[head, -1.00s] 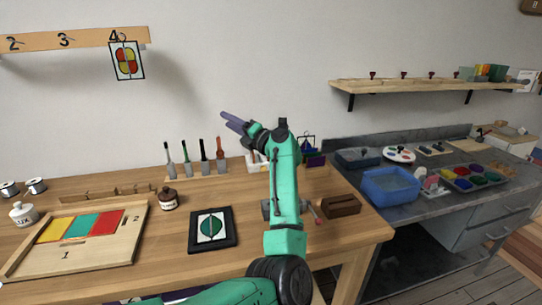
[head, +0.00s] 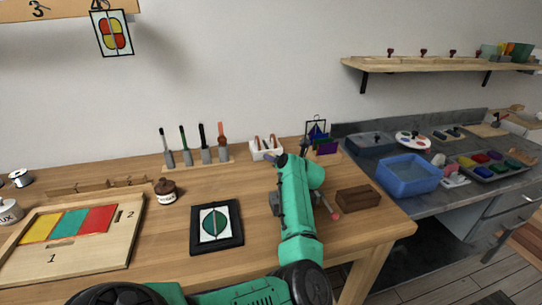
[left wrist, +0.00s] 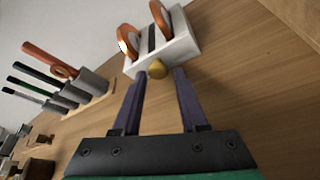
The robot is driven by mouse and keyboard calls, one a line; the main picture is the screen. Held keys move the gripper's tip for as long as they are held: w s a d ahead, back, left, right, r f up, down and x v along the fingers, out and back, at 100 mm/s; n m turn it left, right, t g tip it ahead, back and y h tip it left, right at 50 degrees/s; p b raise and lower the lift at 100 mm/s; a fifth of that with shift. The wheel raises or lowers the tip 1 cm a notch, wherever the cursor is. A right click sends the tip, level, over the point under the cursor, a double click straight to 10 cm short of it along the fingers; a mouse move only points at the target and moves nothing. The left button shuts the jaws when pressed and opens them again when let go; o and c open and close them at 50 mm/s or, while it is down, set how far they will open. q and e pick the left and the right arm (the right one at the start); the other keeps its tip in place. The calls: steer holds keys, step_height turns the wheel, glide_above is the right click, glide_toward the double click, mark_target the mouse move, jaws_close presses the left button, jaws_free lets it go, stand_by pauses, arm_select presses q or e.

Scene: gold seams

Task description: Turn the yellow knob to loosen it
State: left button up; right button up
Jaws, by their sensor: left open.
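The yellow knob (left wrist: 157,69) sits on the near face of a white block (left wrist: 185,48) that has two orange-brown ring-like parts on top. In the left wrist view the knob lies between and just beyond my left gripper's (left wrist: 160,76) two purple fingertips, which are apart and empty. I cannot tell how near they are to the knob. In the head view the white block (head: 266,151) stands at the back of the bench, with my left gripper (head: 269,159) just in front of it. The knob cannot be made out there. My right gripper is not in view.
A rack of upright tools (head: 200,158) stands left of the white block. A small stand with coloured panes (head: 318,140) is to its right. A dark framed panel (head: 217,226), a brown jar (head: 166,191) and a brown block (head: 358,198) lie nearer on the bench.

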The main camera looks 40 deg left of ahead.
arm_select(q)
steer(key=shift+a, duration=0.15)
steer(key=shift+s+r, duration=0.1)
jaws_close()
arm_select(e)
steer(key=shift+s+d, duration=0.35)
arm_select(q)
steer(key=shift+r, duration=0.1)
steer(key=shift+r+n+t+p, duration=0.15)
steer(key=shift+n+t+p, duration=0.2)
steer(key=shift+p, duration=0.5)
steer(key=n+t+h+p, duration=0.1)
steer(key=n+p, duration=0.1)
steer(key=p, duration=0.2)
steer(key=shift+s+r, duration=0.15)
steer(key=shift+s, duration=0.05)
steer(key=shift+f+n+t+h+p, duration=0.2)
steer(key=shift+n+t+h+p, duration=0.35)
steer(key=shift+n+p, duration=0.7)
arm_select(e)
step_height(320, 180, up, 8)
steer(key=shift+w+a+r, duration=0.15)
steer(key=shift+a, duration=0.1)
